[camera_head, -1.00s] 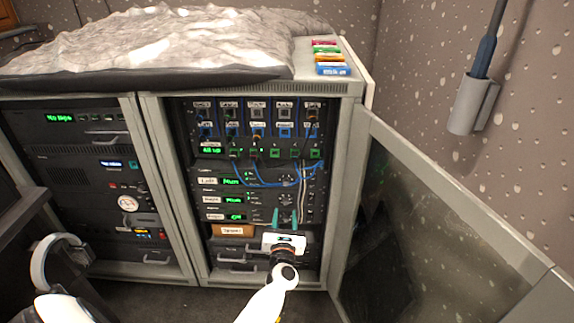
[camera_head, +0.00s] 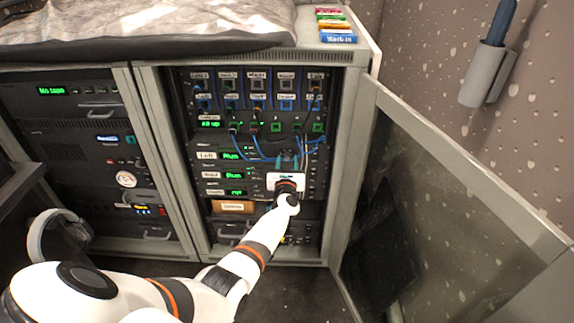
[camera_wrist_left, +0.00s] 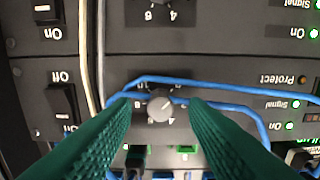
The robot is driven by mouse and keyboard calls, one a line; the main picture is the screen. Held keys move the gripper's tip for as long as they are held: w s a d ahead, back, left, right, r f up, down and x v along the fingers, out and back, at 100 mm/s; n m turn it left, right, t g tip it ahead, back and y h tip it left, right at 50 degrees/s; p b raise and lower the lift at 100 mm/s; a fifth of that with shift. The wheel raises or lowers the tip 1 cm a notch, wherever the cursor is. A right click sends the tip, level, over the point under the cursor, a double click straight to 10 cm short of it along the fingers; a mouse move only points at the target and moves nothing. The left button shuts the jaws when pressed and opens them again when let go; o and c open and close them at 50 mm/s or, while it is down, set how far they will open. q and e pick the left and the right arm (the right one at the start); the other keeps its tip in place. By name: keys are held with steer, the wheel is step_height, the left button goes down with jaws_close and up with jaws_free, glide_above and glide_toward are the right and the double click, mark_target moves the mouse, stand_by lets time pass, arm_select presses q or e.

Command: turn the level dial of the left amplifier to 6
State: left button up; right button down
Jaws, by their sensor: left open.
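The left amplifier (camera_head: 233,156) is the unit labelled "Left" in the open rack, with a lit green display. Its level dial (camera_wrist_left: 160,108) is a small grey knob, seen upside down in the left wrist view with a 4 and other numbers around it. My left gripper (camera_head: 287,160) is open in front of the amplifier, its green fingers hiding the dial in the head view. In the left wrist view the fingers (camera_wrist_left: 160,110) stand on either side of the dial, apart from it. I cannot read the dial's setting exactly. My right gripper is not in view.
Blue cables (camera_wrist_left: 200,84) run across the panel close to the dial and fingers. Another dial (camera_wrist_left: 157,12) is on the neighbouring unit. A patch panel (camera_head: 257,102) is above the amplifiers. The open glass door (camera_head: 440,200) stands to the right; a second rack (camera_head: 95,150) stands left.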

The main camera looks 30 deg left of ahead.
arm_select(q)
steer(key=shift+w+a, duration=0.15)
steer(key=shift+w, duration=0.1)
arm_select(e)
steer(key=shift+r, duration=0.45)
arm_select(q)
steer(key=shift+c, duration=0.2)
jaws_close()
